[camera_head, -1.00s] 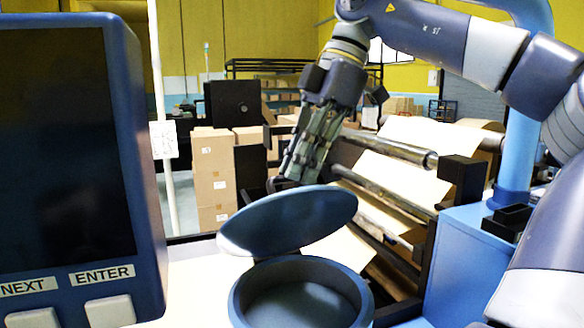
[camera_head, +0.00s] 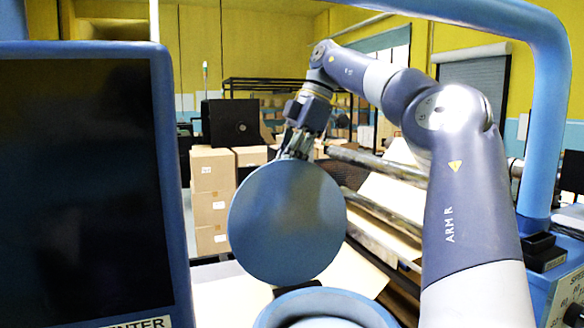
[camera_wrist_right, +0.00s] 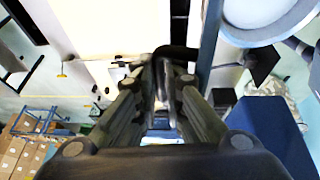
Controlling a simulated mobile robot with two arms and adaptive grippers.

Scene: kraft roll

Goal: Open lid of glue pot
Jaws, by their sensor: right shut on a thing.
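The blue glue pot (camera_head: 325,308) stands at the bottom of the head view, its mouth uncovered at the back. Its round blue lid (camera_head: 287,222) stands steeply raised above the pot's far rim, its flat face toward me. My right gripper (camera_head: 295,154) is behind the lid's top edge, its fingertips partly hidden by it. In the right wrist view the fingers (camera_wrist_right: 162,65) are closed together on a dark lid handle (camera_wrist_right: 182,52) that runs toward the thin, edge-on lid (camera_wrist_right: 209,62). The pot's round rim (camera_wrist_right: 232,32) shows at the top right. My left gripper is not in view.
A blue-framed screen panel (camera_head: 172,180) blocks the left side. Paper rollers (camera_head: 385,165) with kraft sheet lie behind the pot to the right. A blue control box (camera_head: 560,275) stands at the right edge. Cardboard boxes (camera_head: 212,195) are stacked in the back.

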